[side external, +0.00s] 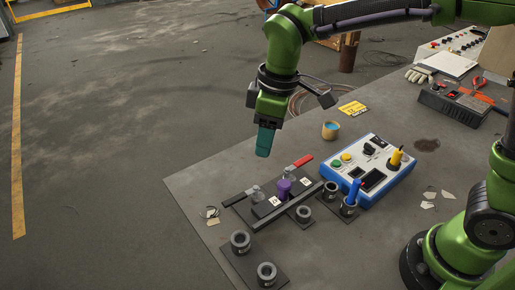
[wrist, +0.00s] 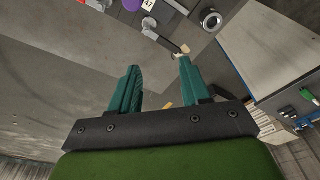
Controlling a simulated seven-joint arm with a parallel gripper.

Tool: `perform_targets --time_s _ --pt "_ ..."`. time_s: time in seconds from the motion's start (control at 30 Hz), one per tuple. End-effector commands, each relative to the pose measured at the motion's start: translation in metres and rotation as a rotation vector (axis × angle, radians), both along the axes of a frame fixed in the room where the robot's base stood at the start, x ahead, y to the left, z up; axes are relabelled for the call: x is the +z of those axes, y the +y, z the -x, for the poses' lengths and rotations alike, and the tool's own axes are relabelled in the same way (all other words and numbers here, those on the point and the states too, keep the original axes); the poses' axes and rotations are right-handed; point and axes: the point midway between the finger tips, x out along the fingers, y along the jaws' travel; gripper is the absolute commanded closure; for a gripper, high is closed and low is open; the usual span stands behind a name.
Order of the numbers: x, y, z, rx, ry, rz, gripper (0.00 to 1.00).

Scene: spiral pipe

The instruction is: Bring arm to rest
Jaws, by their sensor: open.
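My gripper (side external: 264,140) hangs in the air above the back left part of the work table (side external: 200,183), clear of everything on it. In the wrist view its two teal fingers (wrist: 158,88) stand apart with nothing between them. My green arm reaches in from the right and bends down to the gripper. Below it on the table is a dark fixture plate (side external: 240,207) with a purple piece (side external: 284,189), a clear piece and a red-tipped handle (side external: 301,161).
A blue and white control box (side external: 366,168) with a yellow-handled tool stands right of the fixture. Grey ring-shaped holders (side external: 240,242) sit at the front, one holding a blue piece (side external: 354,190). The floor at left is open.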

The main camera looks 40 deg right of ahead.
Motion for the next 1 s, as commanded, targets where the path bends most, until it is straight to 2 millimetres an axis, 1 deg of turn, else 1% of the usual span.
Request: perform_targets --time_s 0.03,0.1,0.17,0.2,0.3,0.4,0.5,0.6,0.67,0.77,1.0 --pt "0.007 -0.017 0.011 -0.107 -0.024 -0.025 0.53" --pt "0.013 -0.039 0.025 -0.267 -0.055 -0.073 0.53" --pt "0.018 -0.058 0.039 -0.405 -0.083 -0.121 0.53" --pt "0.020 -0.070 0.048 -0.495 -0.101 -0.155 0.53" --pt "0.023 -0.098 0.073 -0.701 -0.147 -0.245 0.53" --pt "0.024 -0.120 0.096 -0.865 -0.191 -0.336 0.53" --pt "0.024 -0.136 0.114 -0.967 -0.233 -0.407 0.53" --pt "0.027 -0.145 0.126 -1.008 -0.268 -0.447 0.53" --pt "0.030 -0.149 0.130 -1.020 -0.289 -0.462 0.53" --pt "0.037 -0.153 0.131 -1.026 -0.317 -0.476 0.53" --pt "0.037 -0.153 0.131 -1.026 -0.318 -0.475 0.53"
